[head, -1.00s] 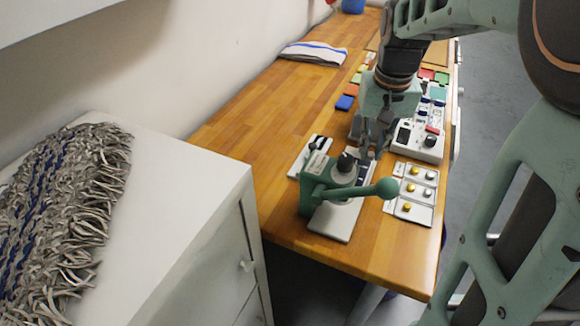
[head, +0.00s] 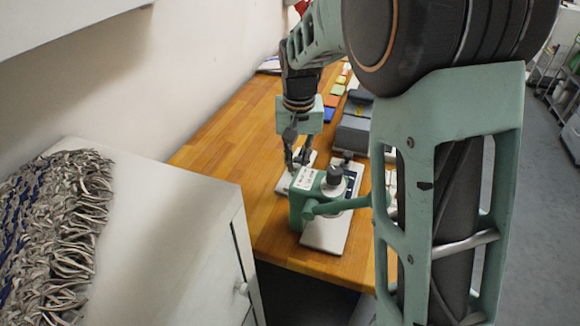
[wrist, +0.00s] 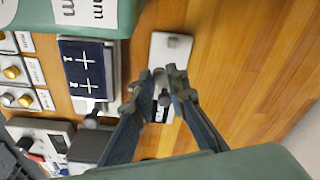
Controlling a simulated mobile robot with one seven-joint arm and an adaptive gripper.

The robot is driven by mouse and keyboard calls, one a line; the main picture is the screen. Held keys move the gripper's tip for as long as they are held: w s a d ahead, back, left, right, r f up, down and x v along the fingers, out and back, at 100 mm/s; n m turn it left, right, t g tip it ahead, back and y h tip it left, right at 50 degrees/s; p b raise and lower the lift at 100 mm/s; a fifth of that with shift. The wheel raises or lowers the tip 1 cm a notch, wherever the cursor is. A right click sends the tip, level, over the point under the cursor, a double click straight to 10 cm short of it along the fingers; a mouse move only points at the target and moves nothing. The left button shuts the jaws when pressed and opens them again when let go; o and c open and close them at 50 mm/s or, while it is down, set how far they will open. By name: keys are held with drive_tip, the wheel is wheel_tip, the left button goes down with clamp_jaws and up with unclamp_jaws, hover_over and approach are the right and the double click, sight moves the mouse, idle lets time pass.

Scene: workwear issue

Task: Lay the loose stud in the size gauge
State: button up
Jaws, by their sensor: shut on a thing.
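My gripper (head: 297,162) points down over the white size gauge (head: 284,184), on the left of the green press. In the wrist view its fingertips (wrist: 160,90) are closed around a small greyish piece (wrist: 159,76), which looks like the stud; the fingers hide most of it. I cannot tell whether the stud touches the gauge.
The green press (head: 312,200) with its lever stands close beside the gripper. In the wrist view a dark blue pad with white crosses (wrist: 88,68) and a tray of gold and silver studs (wrist: 22,85) lie to the left. Bare wood (wrist: 230,70) is free to the right.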

sight(290, 175)
drive_tip(key=shift+w+a+f, duration=0.3)
drive_tip(key=shift+a+f, duration=0.3)
drive_tip(key=shift+f, duration=0.2)
drive_tip(key=shift+w+a+f, duration=0.15)
drive_tip(key=shift+f, duration=1.6)
drive_tip(key=shift+f, duration=0.1)
drive_tip(key=o, duration=0.7)
drive_tip(key=shift+o, duration=0.2)
wheel_tip(290, 175, up, 12)
drive_tip(key=s, duration=0.1)
drive_tip(key=shift+s, duration=0.25)
